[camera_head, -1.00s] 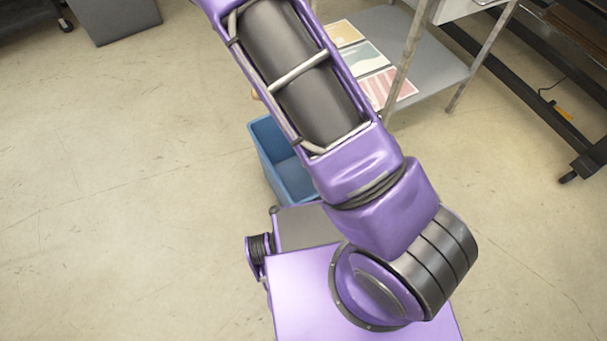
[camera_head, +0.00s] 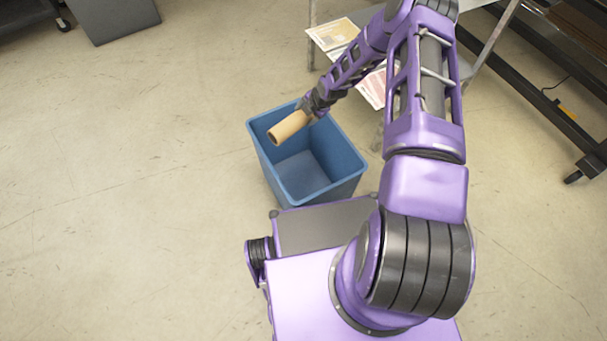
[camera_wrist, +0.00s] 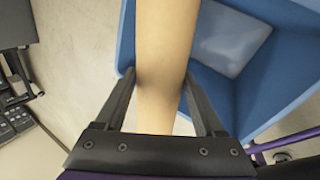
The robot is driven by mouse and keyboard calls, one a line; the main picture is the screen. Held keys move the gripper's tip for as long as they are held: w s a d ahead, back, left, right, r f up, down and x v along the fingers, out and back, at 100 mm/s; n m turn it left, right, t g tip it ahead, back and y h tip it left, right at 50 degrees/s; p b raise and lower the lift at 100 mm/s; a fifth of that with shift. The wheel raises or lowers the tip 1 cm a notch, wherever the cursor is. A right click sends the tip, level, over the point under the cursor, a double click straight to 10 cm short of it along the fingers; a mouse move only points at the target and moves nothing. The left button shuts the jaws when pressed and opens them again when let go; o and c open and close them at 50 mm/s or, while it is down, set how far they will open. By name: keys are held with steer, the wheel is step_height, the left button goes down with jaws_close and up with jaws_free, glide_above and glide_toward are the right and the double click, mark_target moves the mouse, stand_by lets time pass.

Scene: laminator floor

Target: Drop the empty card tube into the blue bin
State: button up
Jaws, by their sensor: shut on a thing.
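The empty card tube (camera_head: 289,127) is a plain tan cylinder. My gripper (camera_head: 313,108) is shut on it near its right end and holds it over the blue bin (camera_head: 347,186), toward the bin's far left side. In the wrist view the tube (camera_wrist: 163,50) runs up between the two fingers of my gripper (camera_wrist: 163,82). The bin (camera_wrist: 270,30) shows behind and to the right of it. The bin stands open on the floor, and the part of its inside that I can see looks empty. My arm hides part of its far rim.
A grey shelf table (camera_head: 466,68) with coloured print sheets (camera_head: 336,34) stands behind the bin, partly hidden by my arm. A dark metal frame (camera_head: 540,100) is at the right. A grey box (camera_head: 113,18) stands at the back left. The floor (camera_head: 130,190) at the left is clear.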

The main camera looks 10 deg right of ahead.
steer(key=shift+w+d+f+n, duration=0.15)
steer(key=shift+f+n, duration=0.1)
steer(key=shift+f, duration=0.3)
steer(key=shift+w+d+f+n, duration=0.1)
steer(key=shift+f+n, duration=0.15)
steer(key=shift+f, duration=0.25)
step_height(320, 180, down, 6)
steer(key=b, duration=0.3)
steer(key=shift+r, duration=0.1)
steer(key=o, duration=1)
steer(key=shift+s, duration=0.1)
steer(key=shift+c, duration=0.2)
steer(key=p+v, duration=0.3)
steer(key=v, duration=1.4)
steer(key=shift+d+r, duration=0.2)
steer(key=shift+d, duration=0.15)
